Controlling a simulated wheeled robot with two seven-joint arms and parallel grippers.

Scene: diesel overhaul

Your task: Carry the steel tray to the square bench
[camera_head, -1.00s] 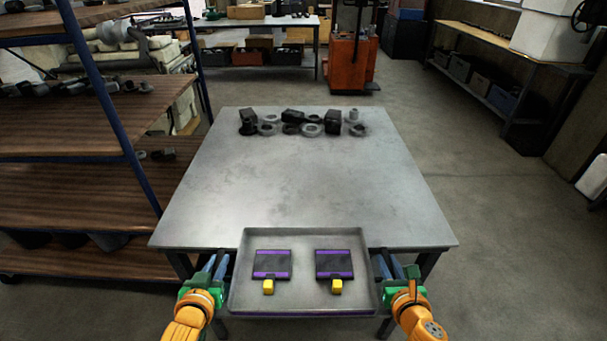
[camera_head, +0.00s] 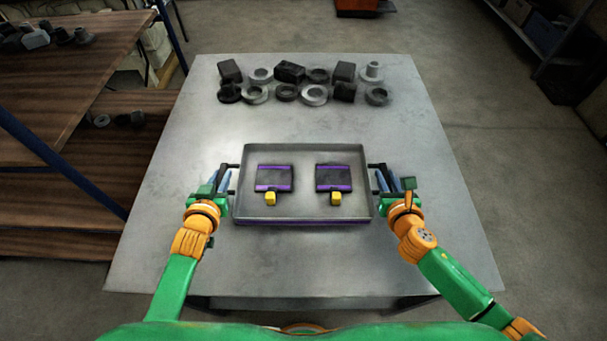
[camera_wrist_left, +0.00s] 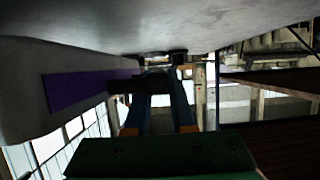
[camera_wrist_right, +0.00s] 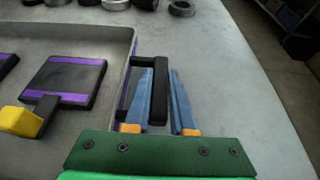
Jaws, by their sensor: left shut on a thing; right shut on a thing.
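The steel tray (camera_head: 306,190) is a shallow grey rectangle with purple trim, over the near middle of the square grey bench (camera_head: 300,265). Two dark plates with purple bands, left (camera_head: 273,178) and right (camera_head: 334,178), each with a yellow tab, lie flat inside it. My left gripper (camera_head: 229,180) is shut on the tray's left handle, and my right gripper (camera_head: 380,180) on its right handle. The black right handle (camera_wrist_right: 156,92) shows between blue fingers in the right wrist view. I cannot tell whether the tray touches the bench top.
Several dark and grey metal blocks and rings (camera_head: 287,92) stand in rows along the bench's far side. A clear strip of bench lies between them and the tray. A wooden shelf unit (camera_head: 75,75) stands close on the left. Floor is open on the right.

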